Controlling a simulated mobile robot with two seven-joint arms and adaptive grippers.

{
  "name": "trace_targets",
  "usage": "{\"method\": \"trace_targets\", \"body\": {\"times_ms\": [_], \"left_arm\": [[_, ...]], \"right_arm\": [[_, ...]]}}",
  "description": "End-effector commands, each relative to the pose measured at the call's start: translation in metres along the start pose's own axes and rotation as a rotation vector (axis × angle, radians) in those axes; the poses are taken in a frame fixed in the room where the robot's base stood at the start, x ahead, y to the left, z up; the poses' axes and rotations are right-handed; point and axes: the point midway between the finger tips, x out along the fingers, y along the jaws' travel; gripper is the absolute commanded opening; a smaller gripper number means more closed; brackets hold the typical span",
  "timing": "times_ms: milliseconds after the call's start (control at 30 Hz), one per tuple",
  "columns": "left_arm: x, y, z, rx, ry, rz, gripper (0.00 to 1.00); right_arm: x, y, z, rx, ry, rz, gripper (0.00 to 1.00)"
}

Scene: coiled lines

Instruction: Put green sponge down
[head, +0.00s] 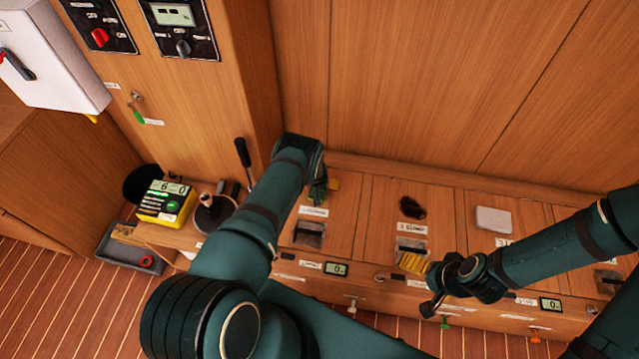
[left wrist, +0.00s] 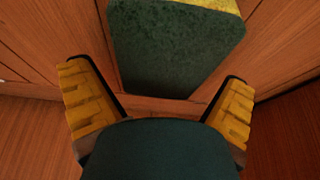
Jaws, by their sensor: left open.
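The green sponge (left wrist: 175,50), dark green with a yellow layer along its top edge, fills the top middle of the left wrist view. My left gripper (left wrist: 160,105) is open, its yellow ridged fingers wide apart on either side. The sponge lies beyond and between them, with visible gaps to both. In the head view the sponge (head: 318,192) shows only as a small green patch beneath my left wrist, on the wooden counter against the back panel. My left fingers are mostly hidden there. My right gripper (head: 428,285) is over the counter's front; its opening is unclear.
A dark fuzzy clump (head: 411,207) and a pale grey block (head: 493,218) lie on the counter to the right. A yellow-black device (head: 166,202) and a joystick base (head: 213,214) stand at left. A grey tray (head: 128,255) is at far left.

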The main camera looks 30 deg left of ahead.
Motion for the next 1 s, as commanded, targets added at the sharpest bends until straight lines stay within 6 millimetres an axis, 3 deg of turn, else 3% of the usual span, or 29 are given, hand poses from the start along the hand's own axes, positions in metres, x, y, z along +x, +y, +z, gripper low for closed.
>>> {"method": "trace_targets", "body": {"times_ms": [167,700,1000], "left_arm": [[-0.011,0.000,-0.002,-0.002,0.000,0.000,1.00],[-0.105,0.000,-0.003,-0.001,0.000,0.001,1.00],[-0.129,0.004,0.003,-0.004,-0.010,0.009,1.00]], "right_arm": [[-0.005,-0.002,0.000,0.000,-0.002,0.000,0.99],[-0.043,-0.016,0.004,0.003,-0.021,-0.001,0.99],[-0.047,-0.018,0.004,0.004,-0.024,-0.001,0.99]]}}
